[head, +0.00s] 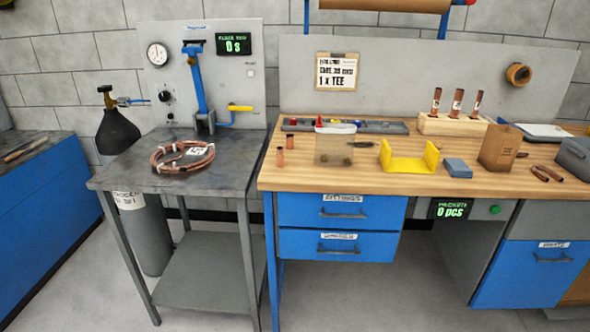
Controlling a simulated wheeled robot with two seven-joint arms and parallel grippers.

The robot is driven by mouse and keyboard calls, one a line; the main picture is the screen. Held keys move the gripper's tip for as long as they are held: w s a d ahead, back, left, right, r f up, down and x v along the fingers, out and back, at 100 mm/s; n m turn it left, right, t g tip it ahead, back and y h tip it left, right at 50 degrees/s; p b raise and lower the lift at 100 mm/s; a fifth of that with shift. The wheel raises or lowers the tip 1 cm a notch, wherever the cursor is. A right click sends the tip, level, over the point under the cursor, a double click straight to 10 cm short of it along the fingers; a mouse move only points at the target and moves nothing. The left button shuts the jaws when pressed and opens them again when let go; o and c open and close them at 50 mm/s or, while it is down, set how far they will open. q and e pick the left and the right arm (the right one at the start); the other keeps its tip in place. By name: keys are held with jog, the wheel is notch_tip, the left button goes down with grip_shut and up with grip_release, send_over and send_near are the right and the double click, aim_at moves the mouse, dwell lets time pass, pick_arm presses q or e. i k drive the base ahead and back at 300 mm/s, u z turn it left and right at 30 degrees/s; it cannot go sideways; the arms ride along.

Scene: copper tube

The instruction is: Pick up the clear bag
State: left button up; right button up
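The clear bag (334,147) stands upright near the front left of the wooden workbench (300,179). It is see-through, with a pale top edge and small dark brassy pieces at its bottom. A small copper piece stands to its left and a yellow holder to its right, both apart from it. Neither of my grippers shows in the head view.
A yellow U-shaped holder (408,158), a blue block (457,167) and a brown container (500,147) stand right of the bag. Small copper fittings (280,157) stand left. A grey tray (385,127) lies behind. A metal table (120,178) with a copper coil (182,156) is at left.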

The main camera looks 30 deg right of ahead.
aim_at(334, 142)
jog(key=u, duration=2.2)
jog(key=i, duration=0.25)
jog(key=z, duration=1.75)
jog(key=i, duration=1.4)
jog(key=z, duration=0.9)
